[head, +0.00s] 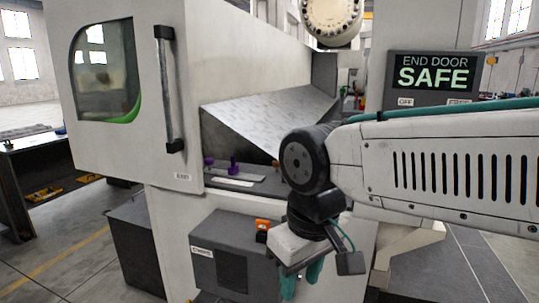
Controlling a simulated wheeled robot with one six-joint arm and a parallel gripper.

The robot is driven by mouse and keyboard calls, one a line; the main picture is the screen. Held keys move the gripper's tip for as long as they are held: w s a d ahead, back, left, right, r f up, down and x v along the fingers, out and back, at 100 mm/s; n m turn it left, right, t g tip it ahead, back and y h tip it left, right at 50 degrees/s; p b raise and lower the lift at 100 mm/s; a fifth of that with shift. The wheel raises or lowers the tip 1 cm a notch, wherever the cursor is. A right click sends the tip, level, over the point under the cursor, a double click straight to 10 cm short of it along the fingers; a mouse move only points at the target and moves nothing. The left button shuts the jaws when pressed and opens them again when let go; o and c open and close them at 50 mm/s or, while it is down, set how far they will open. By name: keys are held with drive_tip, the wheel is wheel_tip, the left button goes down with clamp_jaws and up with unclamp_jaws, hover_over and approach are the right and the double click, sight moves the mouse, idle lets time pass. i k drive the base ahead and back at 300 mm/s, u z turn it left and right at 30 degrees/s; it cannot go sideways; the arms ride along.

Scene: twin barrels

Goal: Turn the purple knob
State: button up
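Two small purple parts stand on the grey ledge of the machine, left of the middle in the head view. One purple part (208,162) is short and close to the white door. The other purple part (233,165) is taller and knob-like. I cannot tell which one is the knob meant. My gripper (301,278) hangs below my wrist, lower and to the right of both purple parts, clear of them.
The white door (115,80) has a dark vertical handle. A grey box (232,252) with an orange-topped item (262,226) stands behind and left of my gripper. A sloped metal plate (265,120) is above the ledge. A screen (433,72) reads "END DOOR SAFE".

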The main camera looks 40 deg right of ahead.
sight(208, 162)
drive_tip(key=k, duration=1)
drive_tip(key=u, duration=0.9)
drive_tip(key=i, duration=1.1)
drive_tip(key=z, duration=1.15)
drive_tip(key=i, duration=1)
drive_tip(key=z, duration=0.9)
